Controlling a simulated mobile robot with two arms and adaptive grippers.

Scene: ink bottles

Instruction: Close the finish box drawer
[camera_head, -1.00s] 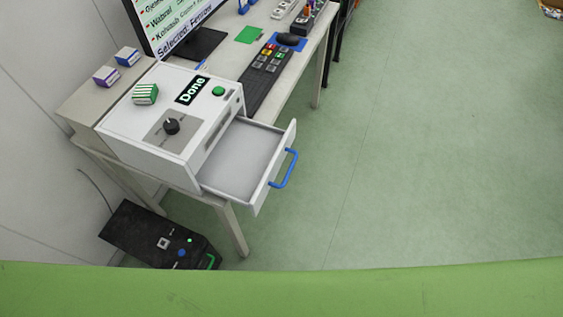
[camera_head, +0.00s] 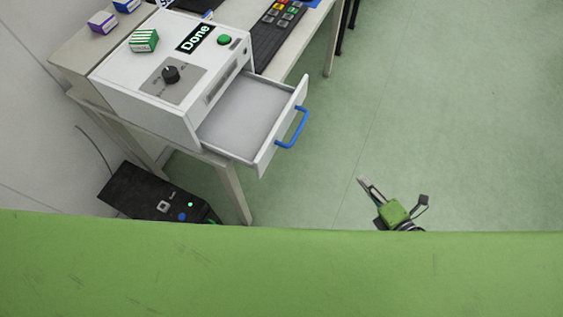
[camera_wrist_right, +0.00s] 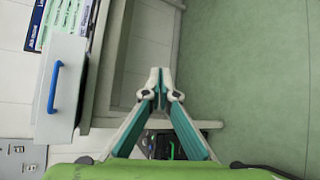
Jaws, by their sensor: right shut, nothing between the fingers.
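The white finish box (camera_head: 130,83) stands on the table with its drawer (camera_head: 252,112) pulled out and empty. The drawer has a blue handle (camera_head: 294,128) on its front. My right gripper (camera_head: 364,185) is shut and empty, low and to the right of the handle, apart from it. In the right wrist view my shut gripper (camera_wrist_right: 159,78) is at the middle, and the drawer front (camera_wrist_right: 68,68) with its blue handle (camera_wrist_right: 54,87) is to the left, not touched. My left gripper is not in view.
A green-striped box (camera_head: 143,40) sits on the finish box, near a "Done" label and a green button (camera_head: 224,40). A keyboard (camera_head: 275,35) lies behind. A black computer case (camera_head: 150,192) stands on the floor. The green floor right of the drawer is clear.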

